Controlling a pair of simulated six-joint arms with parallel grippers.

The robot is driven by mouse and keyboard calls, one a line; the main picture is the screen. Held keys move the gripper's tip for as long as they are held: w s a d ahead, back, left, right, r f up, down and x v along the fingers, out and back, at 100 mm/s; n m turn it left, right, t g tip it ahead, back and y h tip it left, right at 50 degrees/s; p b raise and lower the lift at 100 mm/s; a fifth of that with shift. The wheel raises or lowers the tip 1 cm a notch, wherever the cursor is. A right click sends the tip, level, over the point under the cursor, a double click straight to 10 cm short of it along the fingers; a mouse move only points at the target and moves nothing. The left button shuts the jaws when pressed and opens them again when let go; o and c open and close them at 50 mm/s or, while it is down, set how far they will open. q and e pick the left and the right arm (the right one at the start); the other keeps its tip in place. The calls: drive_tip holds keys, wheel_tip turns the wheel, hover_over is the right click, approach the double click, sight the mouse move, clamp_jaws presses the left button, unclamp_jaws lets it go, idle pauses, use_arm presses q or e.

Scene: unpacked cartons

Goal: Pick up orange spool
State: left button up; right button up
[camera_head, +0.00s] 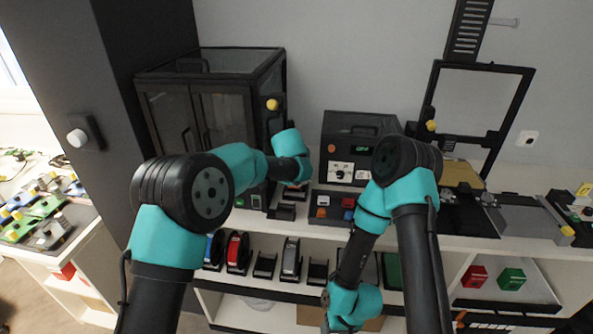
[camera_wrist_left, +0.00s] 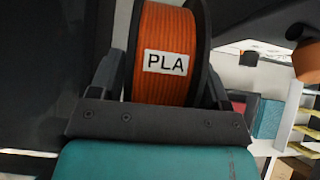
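The orange spool (camera_wrist_left: 168,50) has black flanges and a white PLA label, and fills the upper middle of the left wrist view. My left gripper (camera_wrist_left: 165,85) has one finger on each side of it, close to the flanges. I cannot tell whether the fingers press on it. In the head view my left gripper (camera_head: 299,184) is down by the table top in front of the dark control box, and the spool is mostly hidden there. My right arm hangs low at the bottom centre of the head view. Its fingers do not show clearly.
A dark glass-doored cabinet (camera_head: 205,112) stands behind my left arm, and a control box (camera_head: 345,150) is to its right. A red spool (camera_head: 237,252) and several black holders line the shelf below. Red and green boxes (camera_head: 511,279) sit at the right.

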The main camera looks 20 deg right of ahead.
use_arm(q)
drive_tip(key=shift+r, duration=0.1)
drive_tip(key=c, duration=0.9)
drive_tip(key=shift+c, duration=0.2)
drive_tip(key=shift+r, duration=1.7)
drive_tip(key=s+a, duration=0.2)
drive_tip(key=s, duration=0.5)
drive_tip(key=s+a+r, duration=0.1)
drive_tip(key=s+a, duration=0.1)
drive_tip(key=s, duration=0.6)
drive_tip(key=shift+s+a+r, duration=0.2)
drive_tip(key=shift+r, duration=0.05)
